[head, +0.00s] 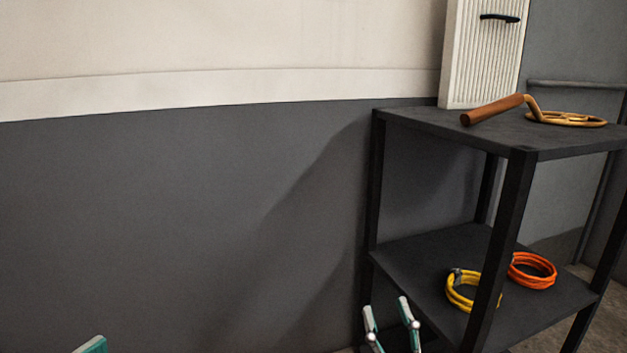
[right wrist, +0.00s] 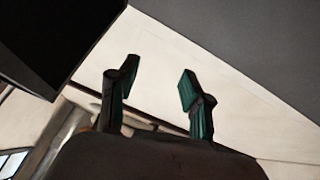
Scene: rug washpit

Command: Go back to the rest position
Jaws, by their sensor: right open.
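My right gripper (head: 385,304) shows at the bottom of the head view, left of the dark shelf's front leg. Its two teal-tipped fingers stand apart with nothing between them. In the right wrist view the same gripper (right wrist: 158,82) is open and empty, with a pale surface beyond it. Of my left gripper (head: 91,345) only a teal tip shows at the bottom left edge of the head view. The rest of it is out of frame, so I cannot tell whether it is open or shut.
A dark shelf unit (head: 440,121) stands at the right. A wooden-handled rug beater (head: 494,109) lies on its top. A yellow coil (head: 459,296) and an orange coil (head: 532,271) lie on its lower board. A white ribbed panel (head: 478,60) stands behind. The grey wall (head: 190,220) is bare.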

